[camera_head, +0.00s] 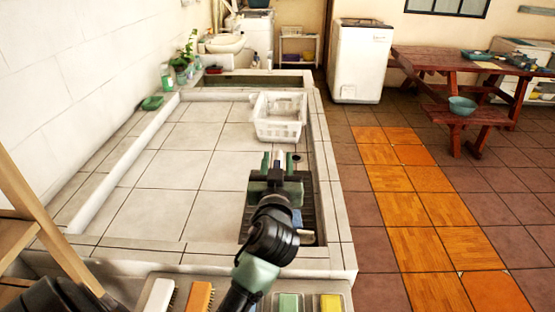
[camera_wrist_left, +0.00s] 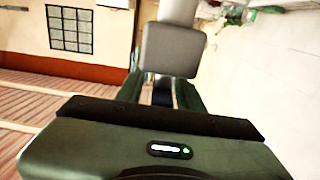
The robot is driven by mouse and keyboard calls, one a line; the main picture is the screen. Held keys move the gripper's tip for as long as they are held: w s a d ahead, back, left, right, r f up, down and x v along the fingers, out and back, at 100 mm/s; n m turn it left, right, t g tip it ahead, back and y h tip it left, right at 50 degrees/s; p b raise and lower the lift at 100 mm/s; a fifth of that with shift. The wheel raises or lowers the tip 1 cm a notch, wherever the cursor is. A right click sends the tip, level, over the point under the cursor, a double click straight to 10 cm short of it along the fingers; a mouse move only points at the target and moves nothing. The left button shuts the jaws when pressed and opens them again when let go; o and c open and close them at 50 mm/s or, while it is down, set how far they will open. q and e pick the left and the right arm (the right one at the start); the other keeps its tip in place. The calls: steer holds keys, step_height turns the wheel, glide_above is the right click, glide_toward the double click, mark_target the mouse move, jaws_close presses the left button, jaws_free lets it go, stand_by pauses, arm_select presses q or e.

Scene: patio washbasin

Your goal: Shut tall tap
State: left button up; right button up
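My left gripper (camera_head: 277,165) reaches over the right side of the tiled basin, above a dark ribbed tray. A pale upright piece shows between its fingertips in the head view and may be part of the tap. In the left wrist view, a grey block (camera_wrist_left: 172,50) with a post (camera_wrist_left: 178,10) above it stands in front of my left fingers (camera_wrist_left: 160,92). It looks like part of the tall tap. The fingers look apart, with the block overlapping their ends, so their grip on it is unclear. The rest of the tap is hidden. My right gripper is out of view.
The dark ribbed tray (camera_head: 307,222) lies under my left arm. A white basket (camera_head: 279,128) stands behind on the tiled basin (camera_head: 165,170). Brushes (camera_head: 199,298) and sponges (camera_head: 330,303) lie at the near edge. The basin's left side is clear.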

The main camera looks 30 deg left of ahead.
arm_select(q)
steer(key=shift+s, duration=0.1)
jaws_close()
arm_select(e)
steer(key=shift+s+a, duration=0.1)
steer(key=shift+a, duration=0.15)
